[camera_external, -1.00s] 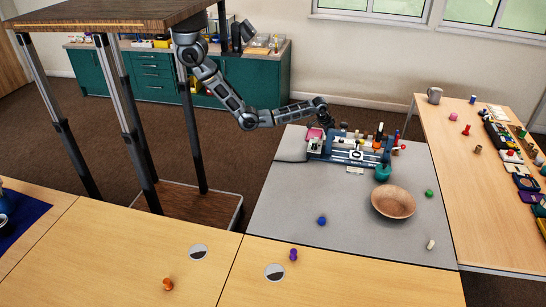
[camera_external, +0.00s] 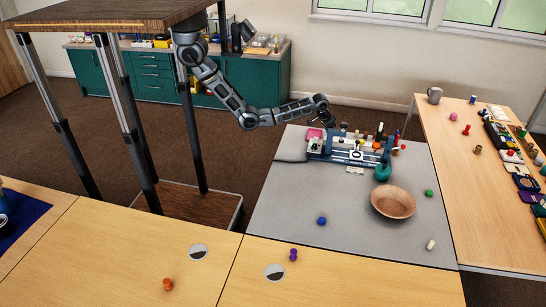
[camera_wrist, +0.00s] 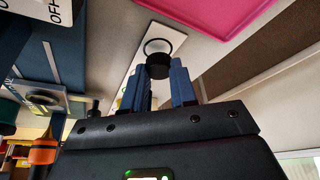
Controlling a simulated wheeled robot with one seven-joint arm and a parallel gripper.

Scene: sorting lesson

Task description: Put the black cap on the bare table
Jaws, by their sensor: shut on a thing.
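The black cap (camera_wrist: 158,71) shows in the wrist view as a dark round piece between the blue fingertips of my gripper (camera_wrist: 160,84). My gripper is shut on it. Behind the cap is a white strip with a dark ring (camera_wrist: 166,34). In the external view my gripper (camera_external: 333,123) is at the back left of the grey table, above the far edge of the blue device; the cap is too small to make out there. The grey table top (camera_external: 290,210) has bare room at its front left.
The blue device (camera_external: 350,152) carries several small pieces and stands at the back of the grey table. A brown bowl (camera_external: 393,202), a blue piece (camera_external: 322,221) and a green piece (camera_external: 429,193) stand further forward.

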